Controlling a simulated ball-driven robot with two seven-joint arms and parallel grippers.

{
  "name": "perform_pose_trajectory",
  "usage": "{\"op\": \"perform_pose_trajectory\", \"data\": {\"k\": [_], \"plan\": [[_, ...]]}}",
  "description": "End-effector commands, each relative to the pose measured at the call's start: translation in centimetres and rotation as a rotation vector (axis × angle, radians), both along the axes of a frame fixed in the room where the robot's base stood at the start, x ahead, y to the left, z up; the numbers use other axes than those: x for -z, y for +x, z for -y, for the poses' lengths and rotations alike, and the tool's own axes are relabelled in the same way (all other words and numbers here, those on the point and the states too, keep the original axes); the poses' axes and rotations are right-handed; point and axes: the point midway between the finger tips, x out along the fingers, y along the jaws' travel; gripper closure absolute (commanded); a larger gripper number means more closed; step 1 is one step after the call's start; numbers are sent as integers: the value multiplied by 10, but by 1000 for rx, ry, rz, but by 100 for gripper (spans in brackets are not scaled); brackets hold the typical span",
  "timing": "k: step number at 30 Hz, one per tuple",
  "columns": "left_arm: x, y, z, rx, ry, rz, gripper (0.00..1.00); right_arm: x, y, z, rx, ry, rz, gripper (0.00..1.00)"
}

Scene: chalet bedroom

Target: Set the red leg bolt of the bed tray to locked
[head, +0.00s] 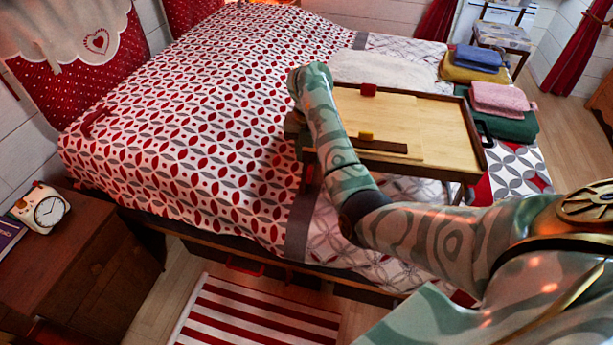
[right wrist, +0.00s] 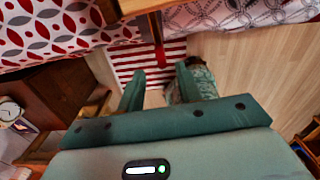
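The bed tray (head: 440,118) stands on its legs on the bed, with a pale wooden top and dark rim. My right gripper (head: 295,128) is beside the tray's left end, partly hidden by my own forearm. In the right wrist view its fingers (right wrist: 158,78) are apart with nothing between them. My left gripper is not in view.
Folded towels, including a pink one (head: 499,99) and a blue one (head: 478,58), lie right of the tray. The patterned bed cover (head: 200,130) is mostly clear to the left. A striped rug (head: 255,315) lies on the floor. A nightstand with a clock (head: 48,212) stands left.

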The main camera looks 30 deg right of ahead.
Motion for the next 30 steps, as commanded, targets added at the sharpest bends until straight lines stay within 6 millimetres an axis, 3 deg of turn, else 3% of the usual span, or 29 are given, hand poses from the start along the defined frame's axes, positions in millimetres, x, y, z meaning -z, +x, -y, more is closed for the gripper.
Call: {"op": "perform_pose_trajectory", "data": {"k": [1,3,9,21,25,30], "plan": [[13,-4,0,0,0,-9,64,22,0,0,0,-1,-6,65],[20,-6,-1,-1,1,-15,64,36,0,0,0,-2,-6,65],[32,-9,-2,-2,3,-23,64,61,0,0,0,-2,-2,65],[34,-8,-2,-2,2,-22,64,65,0,0,1,-2,1,65],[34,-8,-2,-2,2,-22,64,65,0,0,1,-2,1,100],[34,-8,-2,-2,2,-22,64,65,0,1,1,-2,1,100]]}}
